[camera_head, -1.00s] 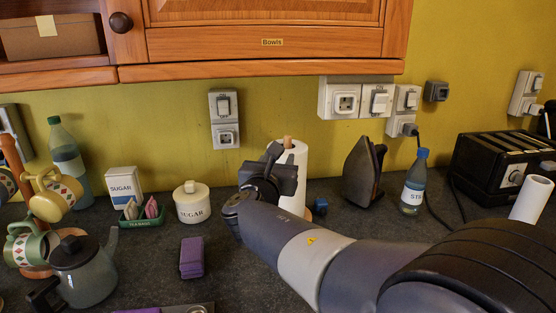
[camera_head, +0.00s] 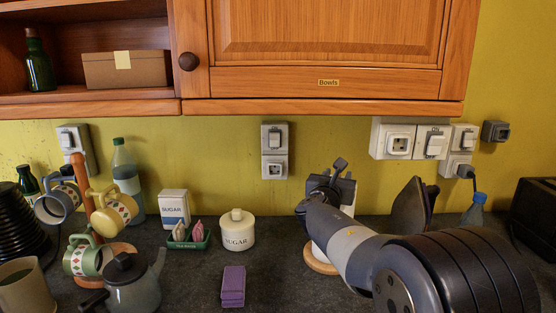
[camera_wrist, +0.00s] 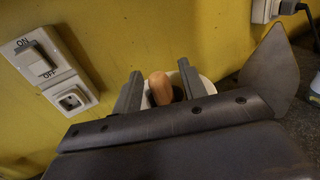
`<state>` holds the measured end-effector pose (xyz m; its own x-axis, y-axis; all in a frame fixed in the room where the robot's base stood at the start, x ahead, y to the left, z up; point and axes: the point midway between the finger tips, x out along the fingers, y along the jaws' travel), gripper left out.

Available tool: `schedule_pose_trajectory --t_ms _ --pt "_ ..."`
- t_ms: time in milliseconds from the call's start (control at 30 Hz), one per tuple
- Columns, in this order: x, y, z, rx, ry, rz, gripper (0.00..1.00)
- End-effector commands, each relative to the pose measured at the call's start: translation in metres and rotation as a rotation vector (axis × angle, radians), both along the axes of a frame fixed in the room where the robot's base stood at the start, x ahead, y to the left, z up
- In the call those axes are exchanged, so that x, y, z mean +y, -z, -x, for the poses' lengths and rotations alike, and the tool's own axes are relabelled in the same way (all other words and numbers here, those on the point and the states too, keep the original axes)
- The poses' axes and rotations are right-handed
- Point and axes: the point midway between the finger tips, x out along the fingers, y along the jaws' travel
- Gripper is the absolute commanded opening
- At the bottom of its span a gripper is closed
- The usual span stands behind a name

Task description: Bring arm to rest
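My arm reaches from the lower right of the head view over the counter. My gripper (camera_head: 340,168) is in front of the upper part of a white paper roll on a round wooden base (camera_head: 318,258). In the wrist view my gripper (camera_wrist: 160,70) has its two dark fingers apart. The roll's wooden knob (camera_wrist: 160,90) shows between them, with gaps on both sides, so nothing looks held. My wrist and gripper hide much of the roll in the head view.
An iron (camera_head: 410,208) and a blue-capped bottle (camera_head: 475,212) stand right of the arm. A sugar pot (camera_head: 238,231), purple block (camera_head: 233,286), kettle (camera_head: 134,286) and mug tree (camera_head: 82,185) are left. A wall cupboard (camera_head: 325,85) hangs above.

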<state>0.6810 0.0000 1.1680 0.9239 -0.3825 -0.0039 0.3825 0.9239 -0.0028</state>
Motion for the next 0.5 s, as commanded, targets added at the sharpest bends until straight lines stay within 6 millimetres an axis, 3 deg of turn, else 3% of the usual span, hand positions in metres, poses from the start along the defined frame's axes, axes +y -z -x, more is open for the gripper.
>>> schedule_pose_trajectory --t_ms 100,500 --pt "0.0003 -0.0116 0.0025 -0.005 -0.001 -0.001 0.4" --pt "0.0005 -0.0138 0.0035 -0.004 0.0 -0.001 0.4"
